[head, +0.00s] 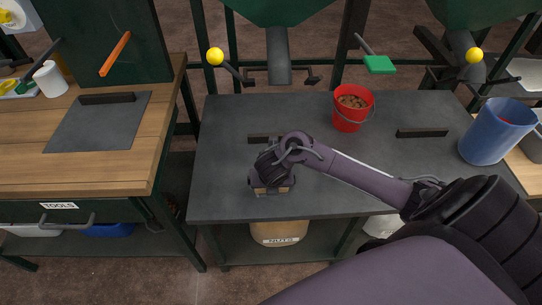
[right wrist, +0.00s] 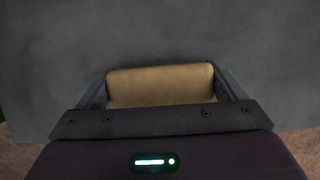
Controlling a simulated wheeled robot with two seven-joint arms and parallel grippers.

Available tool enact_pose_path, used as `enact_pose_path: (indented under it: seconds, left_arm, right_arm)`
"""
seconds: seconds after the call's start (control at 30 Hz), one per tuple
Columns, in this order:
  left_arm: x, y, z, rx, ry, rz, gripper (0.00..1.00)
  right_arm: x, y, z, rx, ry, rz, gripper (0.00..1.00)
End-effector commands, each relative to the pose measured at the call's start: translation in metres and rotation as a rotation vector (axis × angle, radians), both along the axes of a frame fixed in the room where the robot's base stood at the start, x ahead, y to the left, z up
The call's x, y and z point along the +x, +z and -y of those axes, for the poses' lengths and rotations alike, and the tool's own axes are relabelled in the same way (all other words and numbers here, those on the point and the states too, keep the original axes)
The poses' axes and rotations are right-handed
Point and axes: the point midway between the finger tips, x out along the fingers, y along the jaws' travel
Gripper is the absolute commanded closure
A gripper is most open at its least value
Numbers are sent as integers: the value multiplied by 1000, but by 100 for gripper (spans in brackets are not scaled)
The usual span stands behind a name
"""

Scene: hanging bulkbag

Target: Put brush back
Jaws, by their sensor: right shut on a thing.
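My right gripper (head: 271,187) points down over the front left part of the dark grey table (head: 330,185). It is shut on a tan, wooden-looking block, which I take to be the brush (right wrist: 160,84). In the right wrist view the block sits between the two fingers, with grey surface behind it. In the head view only a little of the tan brush (head: 284,189) shows under the gripper, close to the tabletop; I cannot tell whether it touches. Any bristles are hidden. My left gripper is not in view.
A red bucket (head: 348,117) with brown contents stands at the table's back, a blue pitcher (head: 490,140) at its right. Dark bars (head: 422,133) lie on the top. Green hoppers hang above, with yellow balls (head: 215,56) on levers. A wooden bench (head: 110,165) stands left across a gap.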

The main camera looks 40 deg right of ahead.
Motion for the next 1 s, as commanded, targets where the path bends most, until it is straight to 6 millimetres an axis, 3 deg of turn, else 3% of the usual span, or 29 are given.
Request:
enact_pose_path:
  seconds: [0.07,0.1,0.17,0.47,0.53,0.67,0.8,1.0]
  left_arm:
    - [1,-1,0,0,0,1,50]
    - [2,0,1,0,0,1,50]
    - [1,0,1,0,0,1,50]
    - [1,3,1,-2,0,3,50]
    - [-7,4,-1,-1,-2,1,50]
    - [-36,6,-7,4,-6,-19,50]
    - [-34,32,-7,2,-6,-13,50]
    - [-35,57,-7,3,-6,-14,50]
  right_arm:
    - [0,-1,0,0,0,0,31]
    - [0,-1,0,0,0,0,6]
    - [0,-1,0,0,0,0,0]
    - [-1,4,-1,1,0,0,0]
    - [-2,11,-2,1,3,1,0]
    - [-8,31,-6,2,2,2,0]
    - [-19,66,-13,1,4,1,0]
    - [-32,98,-21,1,3,1,0]
